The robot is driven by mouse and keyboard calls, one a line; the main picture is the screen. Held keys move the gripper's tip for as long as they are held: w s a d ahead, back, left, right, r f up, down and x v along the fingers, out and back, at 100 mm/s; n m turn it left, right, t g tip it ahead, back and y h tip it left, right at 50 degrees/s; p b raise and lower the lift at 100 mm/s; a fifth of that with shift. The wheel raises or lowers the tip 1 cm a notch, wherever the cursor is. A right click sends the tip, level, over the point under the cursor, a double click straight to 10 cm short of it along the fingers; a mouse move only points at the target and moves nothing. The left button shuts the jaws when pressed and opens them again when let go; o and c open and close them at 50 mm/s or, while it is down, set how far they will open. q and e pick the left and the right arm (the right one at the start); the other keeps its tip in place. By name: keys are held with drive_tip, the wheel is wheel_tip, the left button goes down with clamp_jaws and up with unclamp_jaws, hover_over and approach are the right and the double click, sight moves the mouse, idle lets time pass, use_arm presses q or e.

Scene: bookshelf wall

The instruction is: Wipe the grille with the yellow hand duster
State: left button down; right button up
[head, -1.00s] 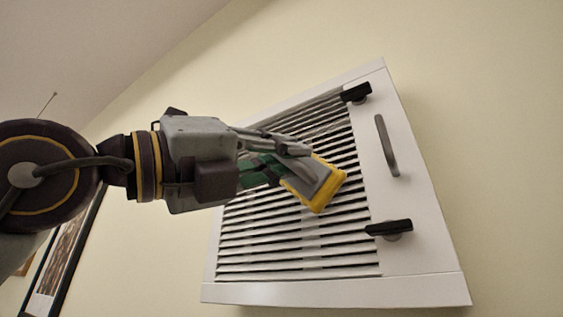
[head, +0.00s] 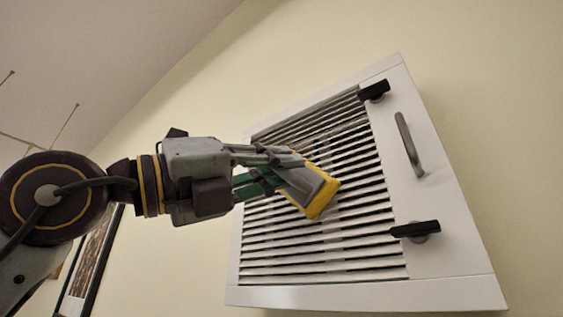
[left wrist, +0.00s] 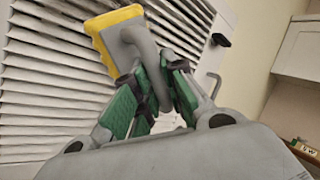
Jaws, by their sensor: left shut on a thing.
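The grille (head: 345,245) is a white slatted panel in a white frame on the cream wall, tilted in the head view. Its slats also fill the left of the left wrist view (left wrist: 45,85). My left gripper (head: 288,178) is shut on the grey handle of the yellow hand duster (head: 322,200). The duster's yellow-edged head lies over the middle of the slats; I cannot tell whether it touches them. In the left wrist view the duster (left wrist: 118,28) stands out beyond the green finger pads of the left gripper (left wrist: 155,90). My right gripper is not in view.
The grille's right frame carries a grey bar handle (head: 409,143) and two black latches, upper (head: 373,91) and lower (head: 415,230). A dark-framed picture (head: 92,262) hangs at the lower left. A white cabinet (left wrist: 298,50) shows at the right of the left wrist view.

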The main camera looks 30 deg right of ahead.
use_arm(q)
drive_tip(key=shift+w, duration=0.2)
drive_tip(key=shift+w+a+p, duration=0.2)
drive_tip(key=shift+w+a, duration=0.15)
drive_tip(key=shift+w, duration=0.5)
drive_tip(key=shift+w+a+p, duration=0.15)
drive_tip(key=shift+w+a, duration=0.15)
drive_tip(key=shift+w, duration=0.5)
drive_tip(key=shift+w+a+p, duration=0.3)
drive_tip(key=shift+w+a, duration=0.05)
drive_tip(key=shift+w, duration=0.55)
drive_tip(key=shift+w+a+p, duration=0.25)
drive_tip(key=shift+w+a, duration=0.05)
drive_tip(key=shift+w, duration=0.6)
drive_tip(key=shift+w, duration=0.1)
drive_tip(key=shift+w+a+p, duration=0.35)
drive_tip(key=shift+w, duration=0.5)
drive_tip(key=shift+w+a+p, duration=0.3)
drive_tip(key=shift+w, duration=0.5)
drive_tip(key=shift+r, duration=0.1)
